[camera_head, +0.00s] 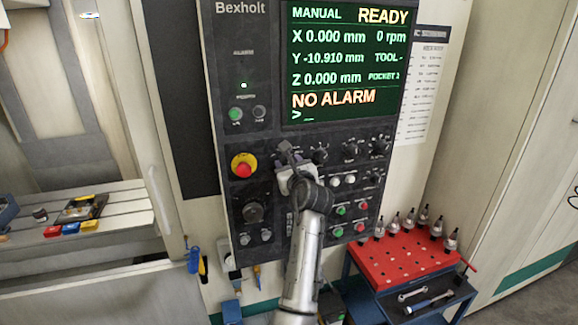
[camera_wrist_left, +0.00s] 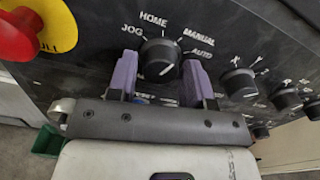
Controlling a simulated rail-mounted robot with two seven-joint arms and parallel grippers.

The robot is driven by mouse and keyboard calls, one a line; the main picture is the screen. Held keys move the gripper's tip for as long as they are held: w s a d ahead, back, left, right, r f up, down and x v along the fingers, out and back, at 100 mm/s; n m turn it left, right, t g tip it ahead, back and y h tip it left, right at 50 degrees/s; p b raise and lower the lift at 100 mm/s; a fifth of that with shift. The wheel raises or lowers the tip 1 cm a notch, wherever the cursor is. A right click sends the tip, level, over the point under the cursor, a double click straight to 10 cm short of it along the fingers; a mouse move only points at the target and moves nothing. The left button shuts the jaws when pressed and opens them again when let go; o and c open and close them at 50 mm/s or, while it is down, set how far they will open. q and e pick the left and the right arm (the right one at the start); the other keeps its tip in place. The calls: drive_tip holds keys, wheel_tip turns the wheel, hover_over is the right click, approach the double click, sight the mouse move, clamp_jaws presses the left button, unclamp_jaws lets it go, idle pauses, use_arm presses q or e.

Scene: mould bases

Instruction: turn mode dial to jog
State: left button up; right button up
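The mode dial (camera_wrist_left: 158,60) is a round black knob on the dark control panel, with the labels JOG, HOME, MANUAL and AUTO around its upper side. I cannot clearly tell where its pointer stands, but the screen (camera_head: 345,62) reads MANUAL. My left gripper (camera_head: 287,154) is at the panel and largely hides the dial in the head view. In the left wrist view the gripper's two purple fingers (camera_wrist_left: 161,66) are apart, one on each side of the dial, with gaps visible beside the knob. My right gripper is not in view.
A red emergency stop (camera_head: 243,165) on a yellow plate is left of the gripper. Other black knobs (camera_head: 351,151) sit to the right, with coloured buttons below. A red-topped cart (camera_head: 415,262) with several tool holders stands at lower right.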

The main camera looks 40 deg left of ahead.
use_arm(q)
drive_tip(key=c, duration=0.6)
drive_tip(key=shift+n, duration=0.3)
drive_tip(key=n+b, duration=0.1)
drive_tip(key=n, duration=1.4)
drive_tip(key=shift+r+b, duration=0.1)
drive_tip(key=shift+b, duration=0.2)
drive_tip(key=o, duration=0.9)
drive_tip(key=shift+d, duration=0.1)
